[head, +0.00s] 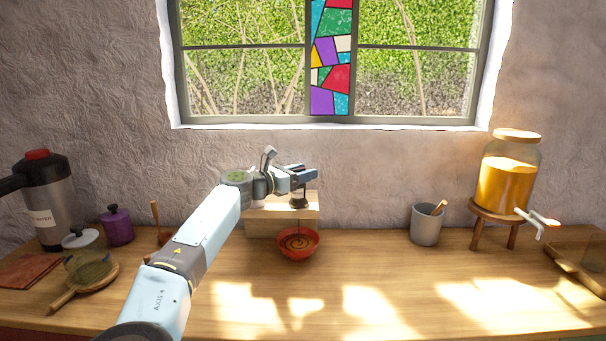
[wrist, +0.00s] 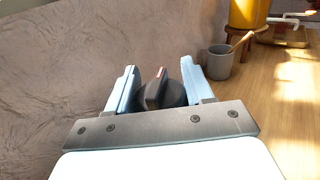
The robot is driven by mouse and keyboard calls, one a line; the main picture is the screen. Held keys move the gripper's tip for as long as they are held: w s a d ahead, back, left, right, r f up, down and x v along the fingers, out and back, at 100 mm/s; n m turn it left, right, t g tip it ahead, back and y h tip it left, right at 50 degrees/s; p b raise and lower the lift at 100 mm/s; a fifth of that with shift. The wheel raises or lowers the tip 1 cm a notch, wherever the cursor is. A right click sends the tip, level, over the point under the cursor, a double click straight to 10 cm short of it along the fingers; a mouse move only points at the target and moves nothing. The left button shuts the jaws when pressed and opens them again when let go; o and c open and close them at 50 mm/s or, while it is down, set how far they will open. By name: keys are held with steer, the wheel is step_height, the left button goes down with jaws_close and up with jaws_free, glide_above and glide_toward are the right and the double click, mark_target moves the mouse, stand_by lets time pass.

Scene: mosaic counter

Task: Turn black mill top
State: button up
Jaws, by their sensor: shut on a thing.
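The black mill top (wrist: 168,92) shows in the wrist view as a dark knob with a red mark on its raised ridge. My gripper (wrist: 160,88) has its two light-blue fingers on either side of the knob and is shut on it. In the head view my gripper (head: 302,176) is above a wooden block stand (head: 266,227) near the wall. The dark mill part (head: 298,200) shows just under the fingers. A red bowl (head: 298,254) with a dark spiral inside sits below, in front of the stand. The mill's lower part is mostly hidden.
A grey cup (head: 426,227) with a wooden stick and a jar dispenser (head: 507,178) on a wooden stand are to the right. A flask (head: 46,205), a purple jar (head: 117,228) and a round wooden board (head: 84,284) are left. The front right counter is clear.

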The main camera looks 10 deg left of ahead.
steer(key=shift+f+m+g+h, duration=0.1)
steer(key=shift+m+g+h, duration=0.6)
steer(key=shift+h, duration=0.2)
steer(key=o, duration=1)
steer(key=shift+r, duration=0.6)
step_height(320, 180, up, 2)
steer(key=shift+s+d+r, duration=0.1)
steer(key=shift+r, duration=0.05)
steer(key=s+d+r, duration=0.2)
steer(key=s+r, duration=0.1)
steer(key=s, duration=0.1)
steer(key=s+d+r, duration=0.2)
steer(key=s+r, duration=0.1)
steer(key=s, duration=0.1)
steer(key=s+d+r, duration=0.3)
steer(key=s, duration=0.1)
steer(key=shift+r, duration=0.2)
